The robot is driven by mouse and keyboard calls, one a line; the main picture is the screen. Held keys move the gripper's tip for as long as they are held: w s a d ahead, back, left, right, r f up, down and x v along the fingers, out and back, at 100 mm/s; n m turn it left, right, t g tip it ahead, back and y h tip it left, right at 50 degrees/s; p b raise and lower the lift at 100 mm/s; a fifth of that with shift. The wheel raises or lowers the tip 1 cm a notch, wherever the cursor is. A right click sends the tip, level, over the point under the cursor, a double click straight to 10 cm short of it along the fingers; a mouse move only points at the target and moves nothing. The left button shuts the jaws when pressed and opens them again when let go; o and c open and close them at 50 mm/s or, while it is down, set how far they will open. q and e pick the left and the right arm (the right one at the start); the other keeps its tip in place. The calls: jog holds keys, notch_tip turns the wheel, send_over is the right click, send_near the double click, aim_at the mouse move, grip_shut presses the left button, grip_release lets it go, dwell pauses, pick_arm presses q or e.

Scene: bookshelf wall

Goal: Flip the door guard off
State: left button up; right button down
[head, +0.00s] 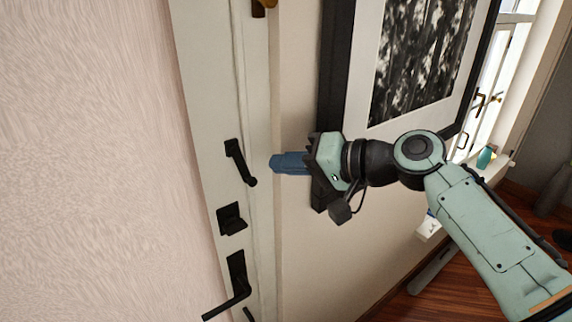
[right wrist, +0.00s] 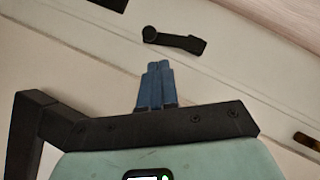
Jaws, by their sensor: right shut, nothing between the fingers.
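The door guard (head: 240,162) is a black bar with a round knob at its lower end, on the pale door edge left of my gripper in the head view. It also shows in the right wrist view (right wrist: 175,41), ahead of the fingertips. My right gripper (head: 274,163) has blue fingers, shut together with nothing between them. The fingers also show in the right wrist view (right wrist: 158,66). They point at the guard, and a small gap seems to lie between them and it. My left gripper is not in view.
Below the guard are a black lock plate (head: 231,219) and a black lever handle (head: 236,287). A framed picture (head: 337,70) hangs on the wall behind my right wrist. A brass fitting (head: 262,5) is at the top. A windowsill with small objects is at right.

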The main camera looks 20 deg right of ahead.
pick_arm(q)
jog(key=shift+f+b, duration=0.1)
jog(key=shift+b, duration=0.25)
pick_arm(e)
jog(key=v, duration=1)
jog(key=shift+a+r, duration=0.25)
jog(key=shift+r, duration=0.2)
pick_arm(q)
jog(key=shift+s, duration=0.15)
pick_arm(e)
jog(key=shift+s, duration=0.15)
